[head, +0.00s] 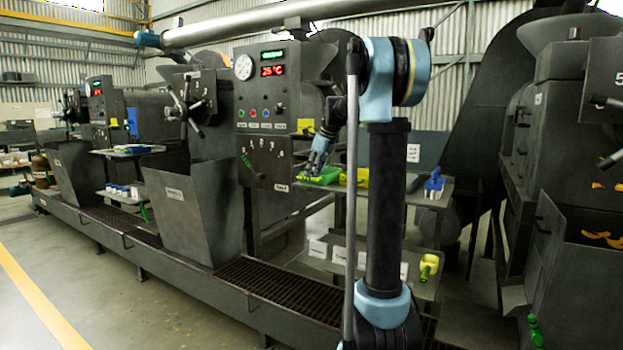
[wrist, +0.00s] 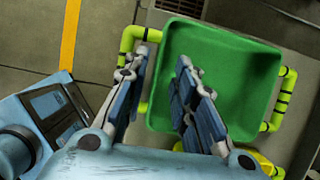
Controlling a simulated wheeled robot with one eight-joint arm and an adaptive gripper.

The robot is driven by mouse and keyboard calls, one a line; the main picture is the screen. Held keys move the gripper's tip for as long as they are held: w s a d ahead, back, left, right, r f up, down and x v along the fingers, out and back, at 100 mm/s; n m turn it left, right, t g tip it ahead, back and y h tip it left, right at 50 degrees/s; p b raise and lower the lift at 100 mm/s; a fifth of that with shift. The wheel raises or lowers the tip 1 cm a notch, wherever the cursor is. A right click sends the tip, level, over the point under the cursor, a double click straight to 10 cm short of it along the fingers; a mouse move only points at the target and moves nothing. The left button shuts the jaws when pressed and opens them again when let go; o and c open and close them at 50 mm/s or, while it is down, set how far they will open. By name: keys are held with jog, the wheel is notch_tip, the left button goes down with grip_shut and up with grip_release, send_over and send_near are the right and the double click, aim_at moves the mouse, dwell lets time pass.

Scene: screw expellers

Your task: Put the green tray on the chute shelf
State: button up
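The green tray (head: 325,178) sits at the left end of the upper shelf (head: 437,198) beside the middle machine. It also shows in the wrist view (wrist: 220,75) as a square, empty tray seen from above. My gripper (head: 316,162) is over its left side; in the wrist view my gripper (wrist: 160,58) has its two fingers apart, with the tray's left edge between them. I cannot tell whether they touch it. Yellow-green tubing (wrist: 127,45) with black bands shows on both sides of the tray. I cannot tell which shelf is the chute shelf.
A yellow-green item (head: 357,177) and a blue holder (head: 434,184) stand right of the tray. A lower shelf (head: 385,282) carries white labels and a yellow cup (head: 428,266). Shelves by the left machine (head: 128,152) hold small items. Open floor lies at the left.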

jog(key=v, duration=1)
